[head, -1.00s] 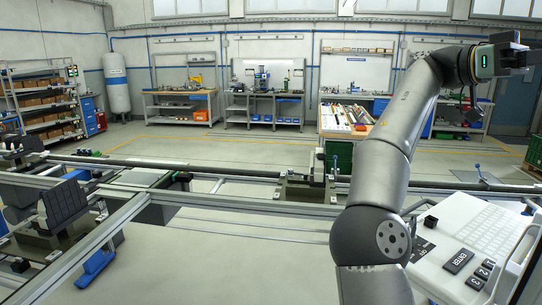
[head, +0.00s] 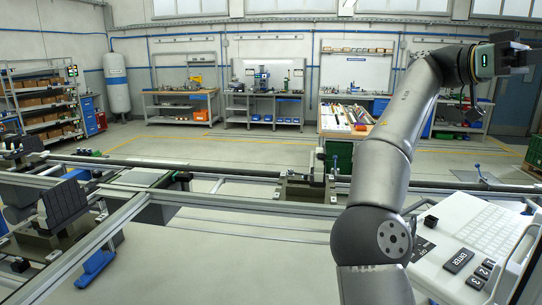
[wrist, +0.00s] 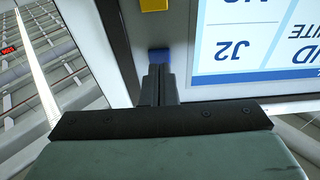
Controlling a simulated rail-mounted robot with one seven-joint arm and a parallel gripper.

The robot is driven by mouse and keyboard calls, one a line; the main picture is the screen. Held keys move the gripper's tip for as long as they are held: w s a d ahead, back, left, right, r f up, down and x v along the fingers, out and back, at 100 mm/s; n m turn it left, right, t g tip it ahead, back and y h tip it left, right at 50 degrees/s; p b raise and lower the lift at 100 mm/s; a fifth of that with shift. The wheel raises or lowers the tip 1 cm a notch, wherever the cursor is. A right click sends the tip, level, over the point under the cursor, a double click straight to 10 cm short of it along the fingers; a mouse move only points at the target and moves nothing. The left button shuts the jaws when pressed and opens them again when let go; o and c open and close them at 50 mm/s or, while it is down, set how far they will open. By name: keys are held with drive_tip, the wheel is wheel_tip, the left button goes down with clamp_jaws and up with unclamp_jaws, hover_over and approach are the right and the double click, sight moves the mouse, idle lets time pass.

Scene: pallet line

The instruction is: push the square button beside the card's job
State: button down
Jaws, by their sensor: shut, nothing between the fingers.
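In the wrist view the fingers of my gripper (wrist: 159,85) are together with nothing between them. Their tips are at a small blue square button (wrist: 160,54) and hide its lower part; I cannot tell whether they touch it. A yellow square button (wrist: 154,5) shows at the top edge, cut off by the frame. Beside the buttons on the right is a white and blue card (wrist: 235,45), seen upside down, with "J2" and parts of other words. In the head view my gripper (head: 520,58) is at the upper right edge, its fingers unclear.
The buttons sit on a pale panel with a dark edge (wrist: 118,40). In the head view a white console (head: 470,235) with keys, including ENTER (head: 458,261), stands at lower right. Rails with fixtures (head: 65,205) run at left. Workbenches (head: 270,105) are far back.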

drive_tip(key=shift+b+x, duration=0.65)
drive_tip(key=shift+x, duration=0.3)
idle(0.8)
drive_tip(key=shift+w+f, duration=0.1)
drive_tip(key=shift+f, duration=0.05)
drive_tip(key=p+v, duration=0.2)
drive_tip(key=v, duration=0.1)
drive_tip(key=r+p+v, duration=0.1)
drive_tip(key=shift+w+a+f, duration=0.15)
drive_tip(key=shift+w+a, duration=0.1)
drive_tip(key=shift+w, duration=0.1)
idle(0.3)
